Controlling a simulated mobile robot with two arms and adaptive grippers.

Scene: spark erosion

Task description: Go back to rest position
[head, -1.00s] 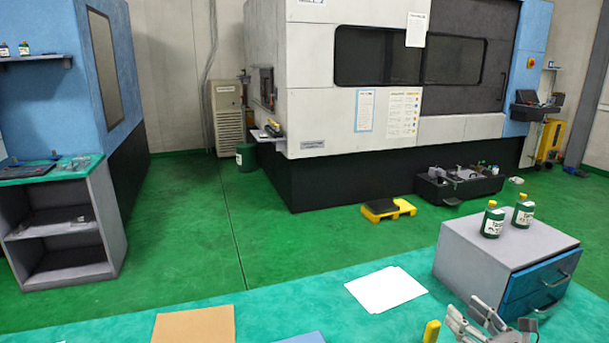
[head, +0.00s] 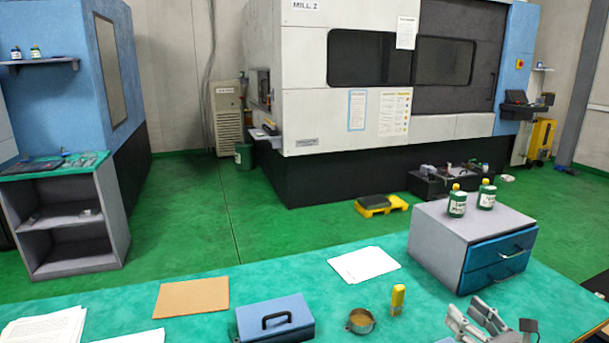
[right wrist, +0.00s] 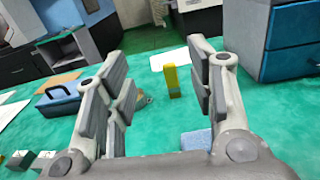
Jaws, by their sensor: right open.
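My right gripper (head: 478,320) shows at the bottom right of the head view, over the green bench top (head: 240,285) and in front of the grey drawer unit (head: 430,240). In the right wrist view its two fingers (right wrist: 160,85) stand wide apart. It is open and nothing is between the pads; a yellow block-like item (right wrist: 171,82) shows beyond them on the bench. My left gripper does not show in either view.
On the bench are a blue box with a black handle (head: 272,325), a round tin (head: 360,321), a yellow item (head: 398,299), a brown board (head: 192,297) and white papers (head: 364,264). Two green bottles (head: 457,205) stand on the drawer unit. Green floor lies beyond.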

